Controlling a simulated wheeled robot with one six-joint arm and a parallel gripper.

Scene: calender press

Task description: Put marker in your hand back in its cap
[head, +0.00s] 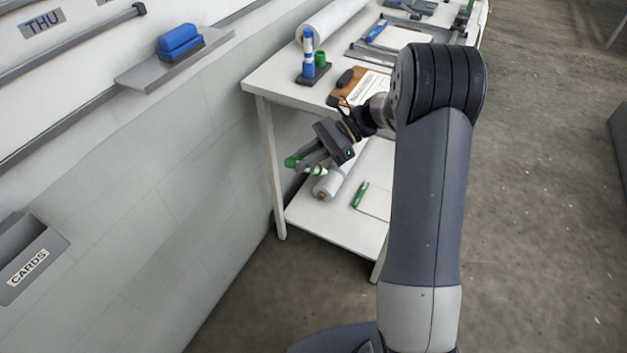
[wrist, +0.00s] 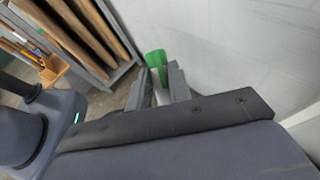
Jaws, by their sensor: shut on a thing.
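My gripper (head: 303,164) is shut on a green and white marker (head: 291,161) in the head view. It holds the marker roughly crosswise, in the air left of the table. A dark stand (head: 314,77) sits on the table's near left part. A short green cap (head: 320,59) stands upright in it, beside an upright blue and white marker (head: 308,55). My gripper is below and in front of the stand, apart from it.
The white table (head: 275,84) also bears a clipboard (head: 372,86), a dark object beside it and a white roll (head: 335,18). A green pen-like object (head: 360,194) lies on the lower shelf (head: 335,228). The whiteboard wall with an eraser ledge (head: 172,66) is left.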

